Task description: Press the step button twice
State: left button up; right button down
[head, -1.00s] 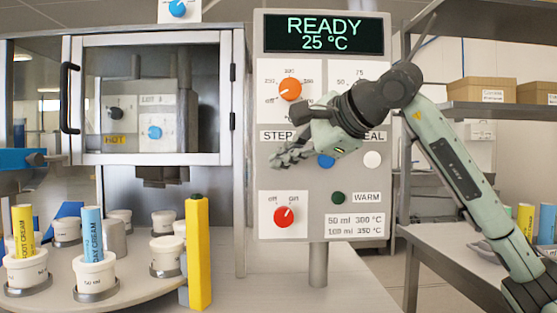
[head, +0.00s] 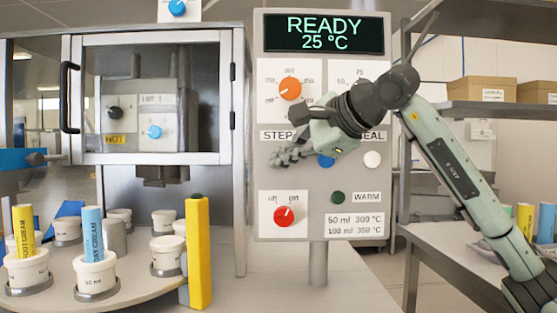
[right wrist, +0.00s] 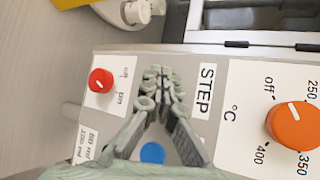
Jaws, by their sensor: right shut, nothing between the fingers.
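The grey control panel (head: 300,222) has a STEP label (head: 278,135) at its left side. My right gripper (head: 279,157) is shut and empty, with its fingertips just below that label. The button under the label is hidden behind the fingers. In the right wrist view the fingertips (right wrist: 158,76) are together over the panel beside the STEP label (right wrist: 205,90). I cannot tell whether they touch it. A blue button (head: 325,161) is partly covered by the gripper. My left gripper is not in view.
A white button (head: 372,159), a green button (head: 338,197), a red knob (head: 283,215) and an orange knob (head: 290,89) are on the panel. The display (head: 324,33) reads READY, 25 °C. A yellow post (head: 199,252) and a turntable (head: 130,296) with cups stand to the left.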

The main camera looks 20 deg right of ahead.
jog(key=shift+w, duration=0.2)
jog(key=shift+s, duration=0.1)
jog(key=shift+s+a, duration=0.2)
jog(key=shift+s, duration=0.8)
jog(key=s, duration=0.2)
jog(key=s+a+b, duration=0.1)
jog(key=s, duration=0.1)
jog(key=shift+s+a, duration=0.2)
jog(key=shift+s, duration=0.1)
dwell(0.6)
